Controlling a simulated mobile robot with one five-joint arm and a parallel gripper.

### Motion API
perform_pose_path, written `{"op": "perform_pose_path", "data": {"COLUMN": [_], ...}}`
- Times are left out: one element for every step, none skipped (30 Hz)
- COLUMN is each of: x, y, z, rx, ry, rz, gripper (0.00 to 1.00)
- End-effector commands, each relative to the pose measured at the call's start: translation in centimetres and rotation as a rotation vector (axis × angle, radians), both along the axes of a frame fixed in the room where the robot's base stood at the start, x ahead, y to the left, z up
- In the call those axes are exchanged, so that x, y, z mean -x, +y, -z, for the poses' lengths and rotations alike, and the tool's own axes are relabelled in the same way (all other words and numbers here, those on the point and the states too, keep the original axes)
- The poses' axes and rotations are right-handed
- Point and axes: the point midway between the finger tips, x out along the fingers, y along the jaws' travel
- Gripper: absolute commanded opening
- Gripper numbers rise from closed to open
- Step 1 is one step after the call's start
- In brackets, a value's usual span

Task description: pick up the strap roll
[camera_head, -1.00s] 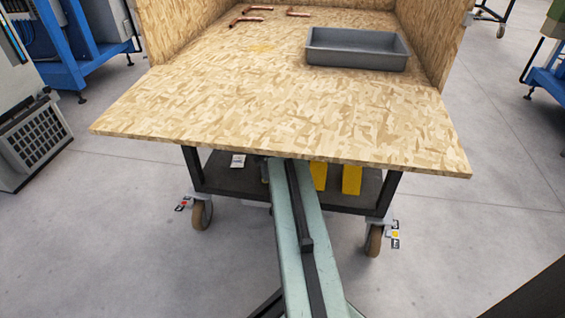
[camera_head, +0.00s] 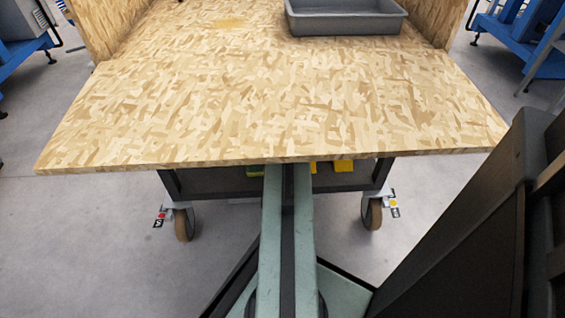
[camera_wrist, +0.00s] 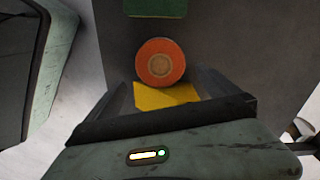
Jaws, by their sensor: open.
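The strap roll (camera_wrist: 160,62) is an orange disc with a tan round centre. In the wrist view it lies on the dark lower shelf (camera_wrist: 225,35) of the cart. My gripper (camera_wrist: 163,88) is open and empty, its two dark fingers spread to the lower left and lower right of the roll. The roll appears just beyond the fingertips; I cannot tell the exact gap. The head view does not show the roll or my gripper.
A yellow object (camera_wrist: 165,97) shows between my fingers, and a green object (camera_wrist: 156,7) is beyond the roll. In the head view, the wooden tabletop (camera_head: 270,100) overhangs the shelf, with a grey tray (camera_head: 345,22) at its back. Caster wheels (camera_head: 184,224) stand below.

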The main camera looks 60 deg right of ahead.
Motion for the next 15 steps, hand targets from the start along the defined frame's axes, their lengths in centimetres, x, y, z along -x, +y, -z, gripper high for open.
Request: {"op": "perform_pose_path", "data": {"x": [-0.1,-0.1,-0.2,-0.3,-0.4,-0.6,-0.7,-0.9,-1.1,-1.1,-1.1,-1.1,-1.1,-1.1,-1.1], "y": [0.1,0.1,0.2,0.2,0.3,0.4,0.5,0.6,0.7,0.7,0.7,0.7,0.7,0.7,0.7], "z": [0.0,0.1,0.4,0.7,1.2,1.8,2.4,2.9,3.7,4.2,4.7,5.1,5.3,5.4,5.4], "rx": [0.0,0.0,0.0,0.0,0.0,0.0,0.0,0.0,0.0,0.0,0.0,0.0,0.0,0.0,0.0], "ry": [0.0,0.0,0.0,0.0,0.0,0.0,0.0,0.0,0.0,0.0,0.0,0.0,0.0,0.0,0.0], "rz": [-0.002,-0.002,-0.003,-0.004,-0.005,-0.006,-0.006,-0.007,-0.007,-0.007,-0.007,-0.006,-0.007,-0.007,-0.007], "gripper": [1.0,1.0,1.0,1.0,1.0,1.0,1.0,1.0,1.0,1.0,1.0,1.0,1.0,1.0,1.0]}}
